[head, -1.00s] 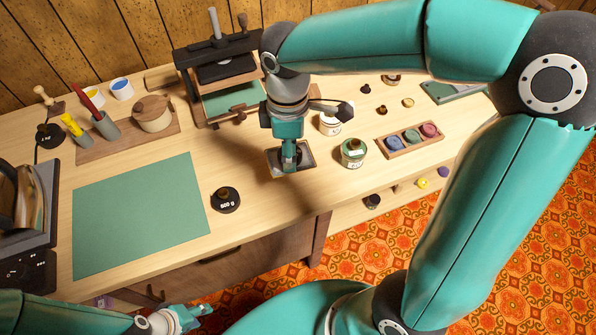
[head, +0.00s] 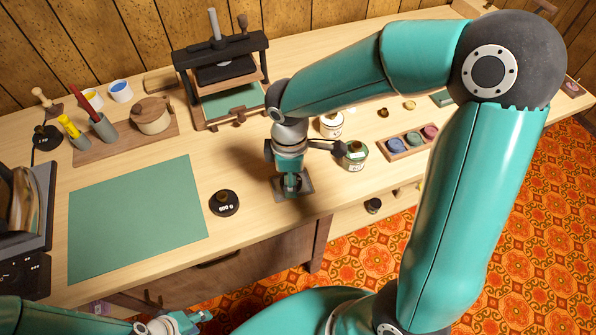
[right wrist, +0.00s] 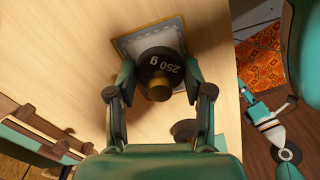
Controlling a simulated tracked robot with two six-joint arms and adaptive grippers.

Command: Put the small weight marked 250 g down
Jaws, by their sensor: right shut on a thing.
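The small black weight marked 250 g (right wrist: 160,72) has a brass-coloured knob. My right gripper (right wrist: 160,92) is shut on it, one finger on each side. A grey square patch (right wrist: 132,46) with a stitched, tan edge lies under it; I cannot tell if the weight touches it. In the head view my right gripper (head: 291,184) points down over the patch (head: 304,187) near the table's front edge, and mostly hides the weight. My left gripper (head: 197,317) is low in the head view, away from the tabletop; its finger opening is unclear.
A press (head: 222,75) stands behind. A green-labelled jar (head: 355,156) and a white jar (head: 331,125) are close on the right. A tray of coloured pots (head: 407,144) lies further right.

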